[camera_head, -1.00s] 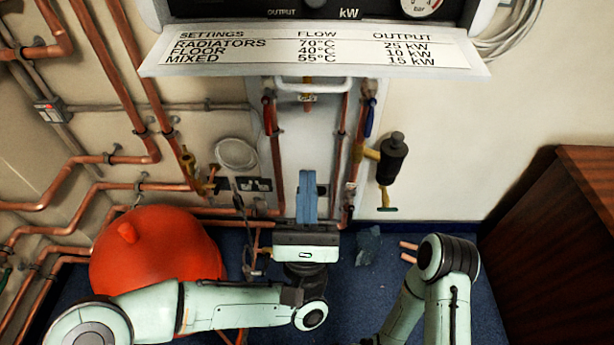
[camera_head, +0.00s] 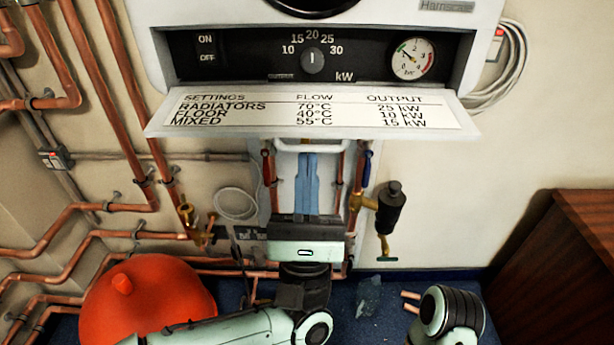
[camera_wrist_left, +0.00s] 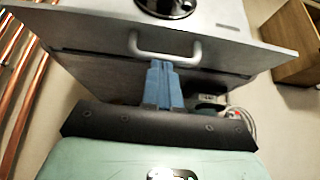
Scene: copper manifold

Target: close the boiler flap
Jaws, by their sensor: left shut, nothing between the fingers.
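The boiler flap (camera_head: 300,129) is open and juts out below the control panel, its settings table facing up. The left wrist view shows the flap's underside (camera_wrist_left: 95,52) and a pale U-shaped handle (camera_wrist_left: 190,58). My left gripper (camera_head: 307,157) has its blue fingers together and empty, pointing up beneath the flap. In the left wrist view the fingertips (camera_wrist_left: 161,64) overlap the handle's bar; I cannot tell whether they touch it. The flap hides part of the handle in the head view. My right gripper is out of view; only part of that arm shows.
Copper pipes (camera_head: 130,120) run along the left wall. A red vessel (camera_head: 145,305) stands at lower left. Pipes with valves and a black cylindrical fitting (camera_head: 391,210) hang below the boiler. A wooden cabinet (camera_head: 560,250) stands at right.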

